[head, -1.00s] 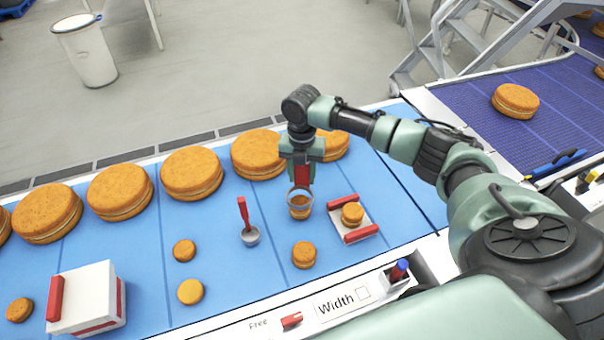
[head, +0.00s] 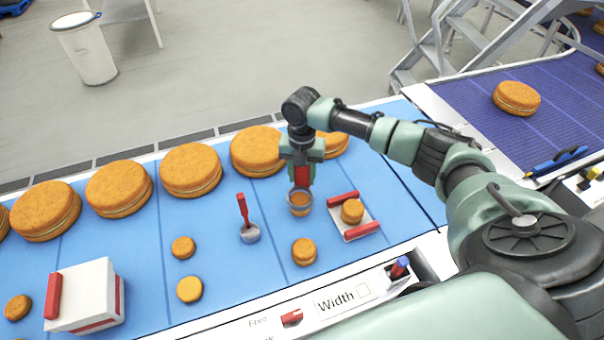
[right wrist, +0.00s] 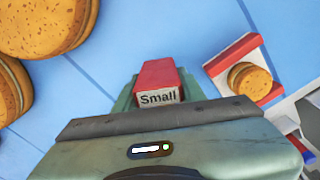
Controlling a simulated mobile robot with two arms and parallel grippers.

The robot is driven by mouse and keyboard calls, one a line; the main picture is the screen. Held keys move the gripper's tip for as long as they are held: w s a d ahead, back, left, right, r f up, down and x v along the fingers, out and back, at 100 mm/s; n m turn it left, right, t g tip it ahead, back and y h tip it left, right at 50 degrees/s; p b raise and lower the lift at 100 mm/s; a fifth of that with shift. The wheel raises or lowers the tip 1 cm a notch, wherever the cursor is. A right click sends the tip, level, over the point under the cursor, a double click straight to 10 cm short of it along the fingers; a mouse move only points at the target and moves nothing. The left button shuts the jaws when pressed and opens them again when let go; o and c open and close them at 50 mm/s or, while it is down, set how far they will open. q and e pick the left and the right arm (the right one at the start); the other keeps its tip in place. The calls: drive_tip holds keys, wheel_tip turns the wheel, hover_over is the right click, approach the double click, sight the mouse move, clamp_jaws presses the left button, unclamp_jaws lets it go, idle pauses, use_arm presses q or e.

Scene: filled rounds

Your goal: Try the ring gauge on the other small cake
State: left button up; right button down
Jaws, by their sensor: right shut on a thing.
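My right gripper (head: 301,165) is shut on the red handle of the ring gauge (head: 292,206). In the right wrist view the handle (right wrist: 158,78) reads "Small". The grey ring is at a small cake (head: 300,199), whose orange top shows inside the ring's outline. I cannot tell whether the ring is fully down around it or touching it. Another small cake (head: 304,251) lies nearer the front edge. A third small cake (head: 352,211) sits between two red bars on a white plate (head: 367,219). My left gripper is not in view.
A red-handled scoop-like tool (head: 249,233) stands to the left. Several large cakes (head: 191,171) line the belt's far side. A white block with red sides (head: 90,290) is at the front left. A panel marked "Width" (head: 337,303) runs along the front edge.

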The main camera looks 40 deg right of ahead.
sight(302, 188)
drive_tip(key=shift+f+b, duration=1.1)
drive_tip(key=shift+f, duration=1.25)
drive_tip(key=shift+r, duration=0.15)
idle(1.0)
drive_tip(key=shift+r+p, duration=2.45)
drive_tip(key=shift+r, duration=0.05)
drive_tip(key=shift+r+p, duration=0.35)
drive_tip(key=shift+r, duration=1.95)
